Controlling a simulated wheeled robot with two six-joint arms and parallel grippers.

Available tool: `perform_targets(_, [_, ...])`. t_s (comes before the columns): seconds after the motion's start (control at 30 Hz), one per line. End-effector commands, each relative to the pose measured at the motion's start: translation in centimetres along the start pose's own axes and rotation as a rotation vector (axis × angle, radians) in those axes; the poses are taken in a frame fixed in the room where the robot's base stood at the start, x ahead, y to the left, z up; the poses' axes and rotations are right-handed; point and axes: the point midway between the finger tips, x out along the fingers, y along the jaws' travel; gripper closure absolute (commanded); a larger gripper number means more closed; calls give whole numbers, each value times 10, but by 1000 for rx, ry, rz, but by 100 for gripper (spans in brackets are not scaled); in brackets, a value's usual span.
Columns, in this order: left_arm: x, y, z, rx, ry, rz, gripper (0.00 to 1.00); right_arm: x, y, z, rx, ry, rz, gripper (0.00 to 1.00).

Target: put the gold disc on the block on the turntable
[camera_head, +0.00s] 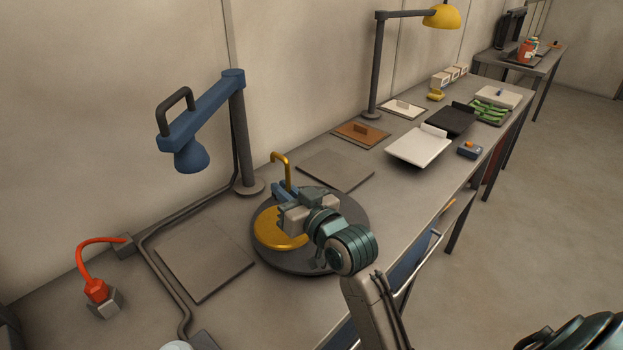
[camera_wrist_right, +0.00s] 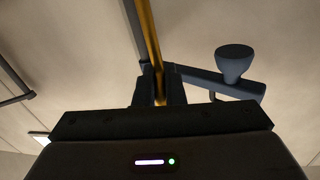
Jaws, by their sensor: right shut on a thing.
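The gold disc (camera_head: 276,232) has an upright gold stem with a hooked top (camera_head: 281,158). It shows over the left part of the dark round turntable (camera_head: 352,218) in the head view. My right gripper (camera_head: 286,190) is shut on the stem, above the disc. The right wrist view shows the gold stem (camera_wrist_right: 151,38) between the two dark fingers (camera_wrist_right: 160,88). No block shows on the turntable; the disc and my arm cover part of it. I cannot tell whether the disc touches anything below. My left gripper is not in view.
A blue lamp-like arm on a post (camera_head: 240,140) stands behind the turntable. A flat grey plate (camera_head: 190,258) lies to the left, another (camera_head: 334,170) behind. A red cable (camera_head: 95,285) is at far left. White and black trays (camera_head: 420,146) stand farther along the bench.

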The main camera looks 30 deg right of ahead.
Motion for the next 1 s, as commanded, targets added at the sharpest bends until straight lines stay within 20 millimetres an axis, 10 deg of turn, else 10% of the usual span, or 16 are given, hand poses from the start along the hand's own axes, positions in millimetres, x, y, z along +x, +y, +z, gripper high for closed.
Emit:
perform_targets(0.5, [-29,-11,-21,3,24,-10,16,36,90,-5,-2,-1,2,100])
perform_targets(1.0, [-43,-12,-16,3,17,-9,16,44,113,29,2,0,0,100])
